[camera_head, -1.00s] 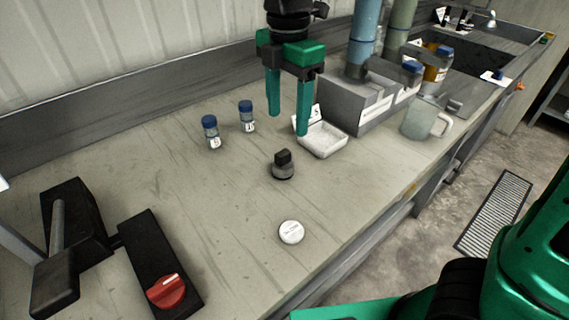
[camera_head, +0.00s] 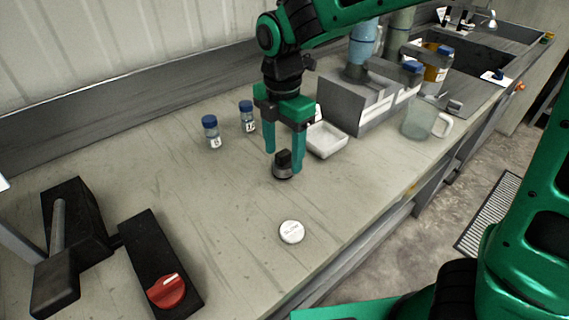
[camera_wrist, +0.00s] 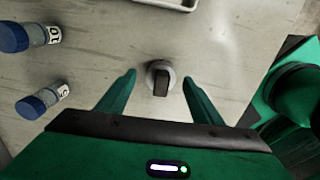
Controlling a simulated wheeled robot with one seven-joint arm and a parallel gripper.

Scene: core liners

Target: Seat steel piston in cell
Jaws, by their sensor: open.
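The steel piston (camera_head: 283,172) is a short grey cylinder with a black block-shaped grip on top. It stands upright on the bench in the head view. In the wrist view the piston (camera_wrist: 161,79) lies between my fingertips. My gripper (camera_head: 284,160) is open, with its green fingers pointing down on either side of the piston's grip. The wrist view shows gaps between the piston and both fingers of my gripper (camera_wrist: 159,78). I cannot tell for certain which object is the cell.
A white labelled disc (camera_head: 291,231) lies nearer on the bench. A black fixture with a red knob (camera_head: 166,291) stands at left. Two blue-capped vials (camera_head: 211,132) stand behind left. A white tray (camera_head: 328,141), grey box (camera_head: 362,102) and mug (camera_head: 420,121) stand right.

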